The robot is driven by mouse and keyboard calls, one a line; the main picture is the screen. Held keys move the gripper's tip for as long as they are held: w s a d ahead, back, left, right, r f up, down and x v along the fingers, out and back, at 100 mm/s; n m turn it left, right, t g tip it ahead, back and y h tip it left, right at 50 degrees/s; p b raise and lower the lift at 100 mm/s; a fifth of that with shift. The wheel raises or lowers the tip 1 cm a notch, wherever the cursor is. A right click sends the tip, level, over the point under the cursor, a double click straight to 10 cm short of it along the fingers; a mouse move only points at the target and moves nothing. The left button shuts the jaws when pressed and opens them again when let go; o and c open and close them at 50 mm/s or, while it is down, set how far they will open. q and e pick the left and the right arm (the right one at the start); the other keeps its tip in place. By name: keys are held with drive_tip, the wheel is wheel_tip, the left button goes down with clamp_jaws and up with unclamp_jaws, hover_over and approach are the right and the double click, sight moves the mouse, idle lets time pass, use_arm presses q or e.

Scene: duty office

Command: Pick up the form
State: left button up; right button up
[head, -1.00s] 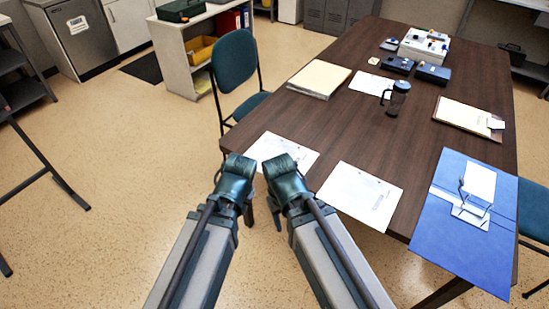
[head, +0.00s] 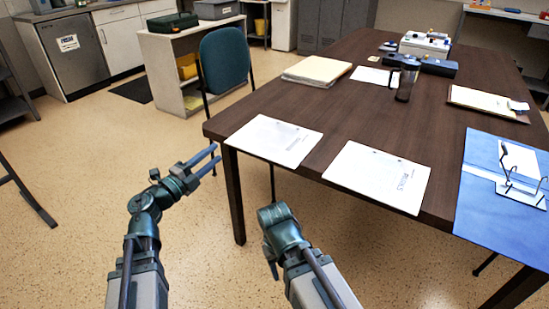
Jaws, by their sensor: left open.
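Two white printed sheets lie flat at the near edge of the brown table; I cannot tell which is the form. One sheet (head: 274,140) is at the near left corner, the other sheet (head: 378,177) to its right. My left gripper (head: 219,154) is open and empty, its two fingers pointing right toward the left sheet. It is left of the table edge, apart from the sheet. My right arm is folded in front of the table, and its gripper (head: 270,262) is mostly hidden behind the wrist.
The table (head: 330,120) also holds a paper stack (head: 317,70), a dark mug (head: 406,80), a clipboard (head: 487,101) and a blue folder (head: 500,220) with a wire stand on it. A chair (head: 224,58) stands at the table's left.

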use_arm(q)
drive_tip(key=s+f+m+g+h+b, duration=0.2)
drive_tip(key=s+f+m+g, duration=0.1)
drive_tip(key=f, duration=0.2)
drive_tip(key=x, duration=0.9)
drive_tip(key=shift+d+p, duration=0.25)
drive_tip(key=shift+p, duration=0.05)
drive_tip(key=x, duration=0.5)
drive_tip(key=shift+s+d+f, duration=0.1)
drive_tip(key=shift+d, duration=0.05)
drive_tip(key=shift+c, duration=0.2)
clamp_jaws()
idle(0.6)
